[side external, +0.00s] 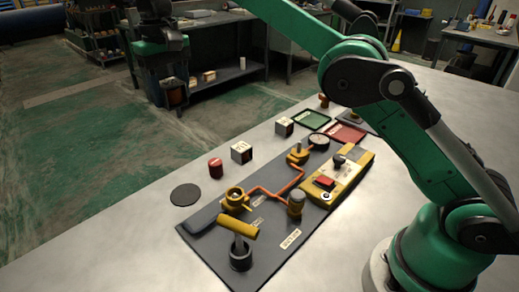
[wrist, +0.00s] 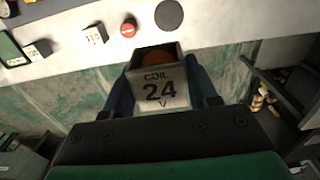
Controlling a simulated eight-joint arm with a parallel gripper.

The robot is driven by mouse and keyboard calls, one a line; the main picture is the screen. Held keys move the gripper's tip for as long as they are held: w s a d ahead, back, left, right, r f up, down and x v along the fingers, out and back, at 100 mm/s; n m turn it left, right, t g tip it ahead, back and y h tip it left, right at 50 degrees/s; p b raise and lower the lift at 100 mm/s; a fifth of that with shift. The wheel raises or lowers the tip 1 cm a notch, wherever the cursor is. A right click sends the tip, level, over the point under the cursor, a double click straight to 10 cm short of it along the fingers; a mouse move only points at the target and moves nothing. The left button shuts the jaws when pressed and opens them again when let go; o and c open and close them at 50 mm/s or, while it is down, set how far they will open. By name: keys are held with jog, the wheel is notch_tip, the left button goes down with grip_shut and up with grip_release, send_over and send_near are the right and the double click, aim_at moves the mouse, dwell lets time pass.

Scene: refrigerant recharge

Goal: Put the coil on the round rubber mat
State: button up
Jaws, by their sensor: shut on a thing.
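The coil (wrist: 160,92) is a pale block marked "COIL 24 V" with an orange-brown inside at one end. My gripper (wrist: 163,80) is shut on it, with one finger on each side. In the side view the coil (side external: 175,97) hangs below my gripper (side external: 174,88), beyond the table's far edge and above the floor. The round rubber mat (side external: 185,194) is a flat dark disc, bare, on the table left of the grey board. It also shows at the top of the wrist view (wrist: 169,14), apart from the coil.
A red cylinder (side external: 215,168) and two pale blocks (side external: 241,152) (side external: 284,126) stand in a row right of the mat. A grey board (side external: 200,238) carries orange piping, a yellow-handled valve (side external: 238,228) and a yellow box (side external: 338,178). Green (side external: 312,120) and red (side external: 346,133) trays lie farther back.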

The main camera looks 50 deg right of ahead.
jog(key=a, duration=0.2)
send_near(186, 194)
notch_tip(186, 194, down, 7)
jog(key=shift+r, duration=0.1)
dwell(0.4)
jog(key=o, duration=1.2)
jog(key=shift+o, duration=0.2)
